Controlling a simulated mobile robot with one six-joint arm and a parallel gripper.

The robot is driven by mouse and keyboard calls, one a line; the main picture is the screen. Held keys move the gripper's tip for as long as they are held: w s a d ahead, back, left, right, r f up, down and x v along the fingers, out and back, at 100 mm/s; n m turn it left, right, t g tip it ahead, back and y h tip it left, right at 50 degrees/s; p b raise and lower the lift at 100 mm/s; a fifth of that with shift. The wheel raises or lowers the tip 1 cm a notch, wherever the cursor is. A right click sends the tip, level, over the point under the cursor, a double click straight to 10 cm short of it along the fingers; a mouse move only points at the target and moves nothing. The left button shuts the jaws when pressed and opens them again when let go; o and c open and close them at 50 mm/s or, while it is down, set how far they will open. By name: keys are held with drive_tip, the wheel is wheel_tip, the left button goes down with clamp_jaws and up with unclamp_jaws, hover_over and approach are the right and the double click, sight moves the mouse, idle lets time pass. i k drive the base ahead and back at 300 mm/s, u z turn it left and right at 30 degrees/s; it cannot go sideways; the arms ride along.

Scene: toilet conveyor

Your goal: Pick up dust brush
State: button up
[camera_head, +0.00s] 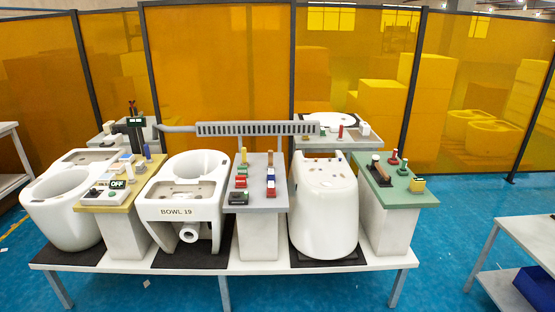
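I cannot single out the dust brush with certainty. A small dark-and-brown handled item (377,166) on the green-topped stand (407,198) could also be a brush. My gripper is not in view.
White toilet bowls (187,208) stand on black mats between the stands on a long white table (225,267). A yellow-topped stand (127,203) holds small switches. Orange panels (220,60) close off the back. A side table (530,240) stands right; blue floor between is clear.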

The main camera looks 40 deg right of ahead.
sight(244, 162)
drive_tip(key=i, duration=1)
drive_tip(key=z, duration=0.25)
